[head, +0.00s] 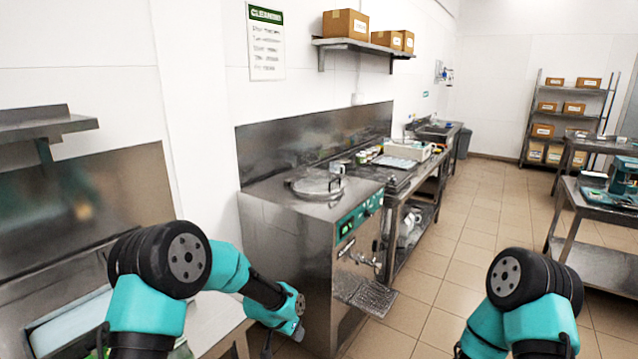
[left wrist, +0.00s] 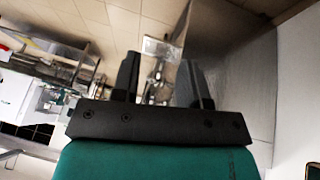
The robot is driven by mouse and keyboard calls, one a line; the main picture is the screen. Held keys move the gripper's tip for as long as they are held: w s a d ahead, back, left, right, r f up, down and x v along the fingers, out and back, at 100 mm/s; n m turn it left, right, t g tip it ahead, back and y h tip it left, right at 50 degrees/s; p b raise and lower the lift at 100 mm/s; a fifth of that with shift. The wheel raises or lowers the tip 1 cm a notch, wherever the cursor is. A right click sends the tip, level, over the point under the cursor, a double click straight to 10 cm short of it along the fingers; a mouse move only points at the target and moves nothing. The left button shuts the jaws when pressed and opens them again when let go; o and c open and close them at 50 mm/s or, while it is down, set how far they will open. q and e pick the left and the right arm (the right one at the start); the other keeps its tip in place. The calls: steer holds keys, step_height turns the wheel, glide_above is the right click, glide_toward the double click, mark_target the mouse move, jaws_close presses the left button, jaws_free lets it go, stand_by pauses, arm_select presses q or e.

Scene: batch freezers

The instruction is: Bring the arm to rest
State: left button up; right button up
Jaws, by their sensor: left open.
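My left arm comes in from the left in the head view, a black and teal arm bent at the elbow. Its end hangs in front of the batch freezer (head: 290,228), to the left of its front panel. In the left wrist view my left gripper (left wrist: 160,85) is open, with its two black fingers apart and nothing between them. The freezer's steel side also shows in the left wrist view (left wrist: 228,75). My right arm is folded at the lower right of the head view; its gripper is not in view.
The freezer has a round lid (head: 317,184) on top, and a spout and drip tray (head: 365,292) at its front. A steel counter (head: 215,325) lies below my left arm. A worktable (head: 598,205) stands at the right. The tiled floor (head: 445,270) between is clear.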

arm_select(q)
steer(key=s+a+f+n, duration=0.2)
steer(key=s+a+f, duration=0.2)
steer(key=s, duration=0.6)
steer(key=s+a+f+n+g, duration=0.1)
steer(key=s+a+f+n, duration=0.2)
steer(key=s, duration=0.8)
steer(key=s+a+f+n+g, duration=0.1)
steer(key=s+a+f+n, duration=0.1)
steer(key=s+a+f, duration=0.5)
steer(key=s+f, duration=0.1)
steer(key=s, duration=0.2)
steer(key=shift+s+a+n+y, duration=0.2)
steer(key=shift+n+y, duration=0.1)
steer(key=shift+n, duration=0.1)
